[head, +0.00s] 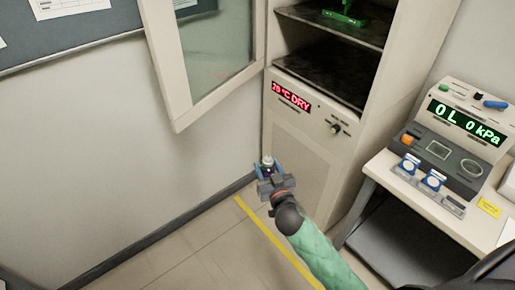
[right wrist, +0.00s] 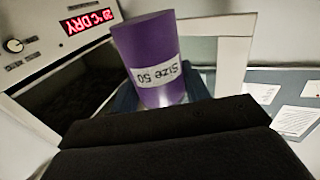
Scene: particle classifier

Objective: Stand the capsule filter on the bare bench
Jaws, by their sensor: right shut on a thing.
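A purple, slightly tapered body labelled "Size 50" (right wrist: 155,45) fills the middle of the right wrist view; I take it to be the capsule filter. In the head view its pale top (head: 267,161) shows between the fingers of my right gripper (head: 268,174). The right gripper is shut on it and holds it in the air in front of the cabinet. The gripper hides its lower part. The bench (head: 488,225) is at the right, under an instrument. My left gripper is not in view.
The instrument (head: 455,140) reads "0 L 0 kPa" and has two blue-and-white round parts at its front. The drying cabinet (head: 305,150) stands open, its glass door (head: 208,60) swung left. A green object (head: 344,17) is on its upper shelf. A yellow line marks the clear floor.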

